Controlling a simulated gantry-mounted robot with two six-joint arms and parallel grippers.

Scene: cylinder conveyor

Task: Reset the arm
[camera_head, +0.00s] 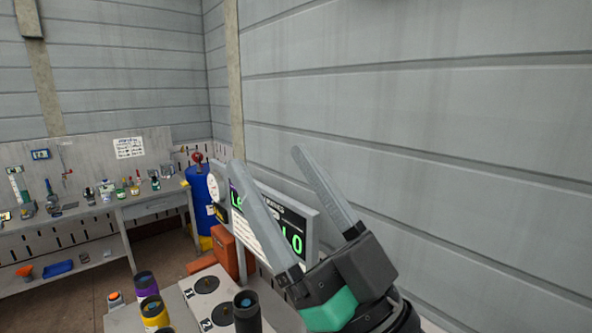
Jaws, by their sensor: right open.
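My right gripper (268,182) is raised at the lower right of the head view, its two long grey fingers spread apart and pointing up. Nothing is between the fingers. It stands in front of a display board (311,229) with green characters and hides part of it. Below and left of it are a purple-and-black cylinder (147,287), a yellow-and-black cylinder (155,313) and a dark cylinder (247,312). A pale panel (190,311) beside them carries dark circles marked 1 and 2. My left gripper is not in view.
An orange button (114,297) sits on the pale surface at the lower left. A blue barrel (200,200) stands behind the board. A workbench (150,208) with small bottles and tools runs along the back left. A grey panelled wall (430,110) fills the right.

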